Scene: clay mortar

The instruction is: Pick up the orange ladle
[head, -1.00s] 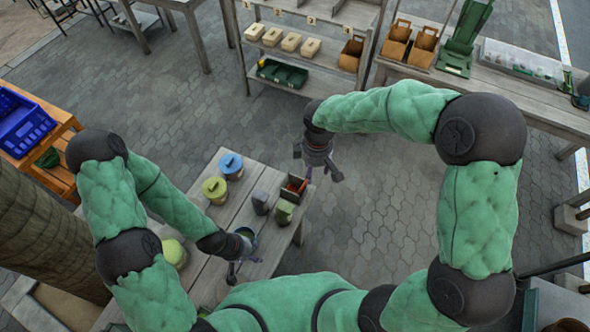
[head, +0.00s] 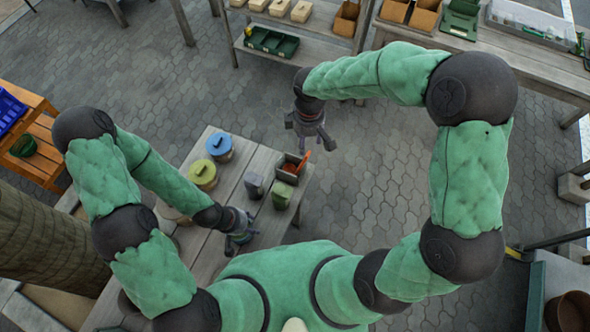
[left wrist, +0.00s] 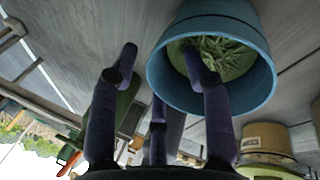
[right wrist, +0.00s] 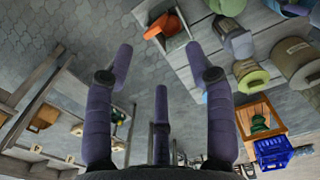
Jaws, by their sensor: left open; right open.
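The orange ladle (head: 299,165) lies in a small dark-walled box (head: 284,173) at the far right end of the wooden table. In the right wrist view, an orange piece (right wrist: 163,28) shows in the box at the top. My right gripper (head: 311,138) is open and empty, in the air beyond the box and apart from it. My left gripper (head: 238,241) is open, low over the table's near side. In the left wrist view, a blue pot (left wrist: 262,75) with green leaves is close, with one finger in front of its mouth.
Blue-lidded (head: 219,146) and yellow-lidded (head: 202,173) canisters stand left of the box. A grey bin (head: 254,185) and a green bin (head: 282,194) stand in front of it. A shelf with a green crate (head: 271,41) stands at the back. Open paving lies right of the table.

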